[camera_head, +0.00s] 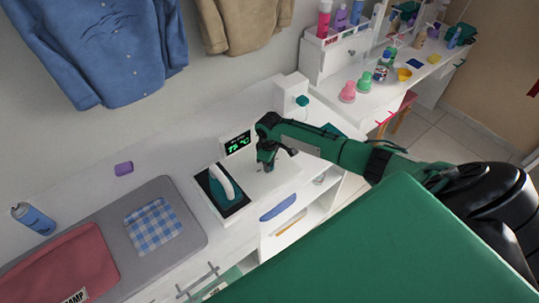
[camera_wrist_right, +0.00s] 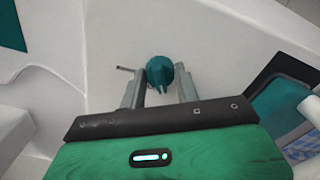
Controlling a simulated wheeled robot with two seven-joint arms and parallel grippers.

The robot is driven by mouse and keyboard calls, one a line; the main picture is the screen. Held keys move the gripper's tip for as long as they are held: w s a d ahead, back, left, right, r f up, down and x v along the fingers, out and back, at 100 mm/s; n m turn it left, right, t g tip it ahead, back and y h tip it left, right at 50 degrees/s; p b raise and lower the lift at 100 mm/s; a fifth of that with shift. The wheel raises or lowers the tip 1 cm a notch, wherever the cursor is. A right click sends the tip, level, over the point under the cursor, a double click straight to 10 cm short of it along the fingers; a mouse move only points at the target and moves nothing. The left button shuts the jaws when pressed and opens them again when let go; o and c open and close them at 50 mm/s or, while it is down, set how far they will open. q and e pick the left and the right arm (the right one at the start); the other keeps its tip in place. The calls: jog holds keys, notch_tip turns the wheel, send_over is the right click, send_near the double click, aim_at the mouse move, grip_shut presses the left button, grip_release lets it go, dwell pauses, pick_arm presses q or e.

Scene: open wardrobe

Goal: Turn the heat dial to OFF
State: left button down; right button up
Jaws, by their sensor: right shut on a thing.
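The heat dial (camera_wrist_right: 160,72) is a small teal knob on a white panel, seen in the right wrist view between the fingers of my right gripper. My right gripper (camera_wrist_right: 160,88) is shut on the dial, with one finger at each side of it. In the head view my right gripper (camera_head: 266,163) points down at the white station, and it mostly hides the dial there. A black display (camera_head: 237,144) with green digits stands behind the gripper; its reading looks like 75 °C. My left gripper is not in view.
A teal and white iron (camera_head: 222,184) rests on a dark pad just left of my right gripper. A grey ironing mat (camera_head: 190,225) with a checked cloth (camera_head: 154,226) and a red garment (camera_head: 65,270) lies further left. A white post (camera_head: 290,95) stands behind.

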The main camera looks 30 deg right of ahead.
jog(key=n, duration=0.3)
jog(key=shift+w+n, duration=0.1)
jog(key=shift+n, duration=0.2)
jog(key=shift+r+n+b, duration=0.1)
jog(key=shift+n+b, duration=0.25)
jog(key=shift+n, duration=1.65)
jog(key=o, duration=1)
jog(key=shift+r+b, duration=0.3)
jog(key=shift+r, duration=0.25)
notch_tip(320, 180, up, 13)
jog(key=b, duration=0.3)
jog(key=shift+f, duration=0.15)
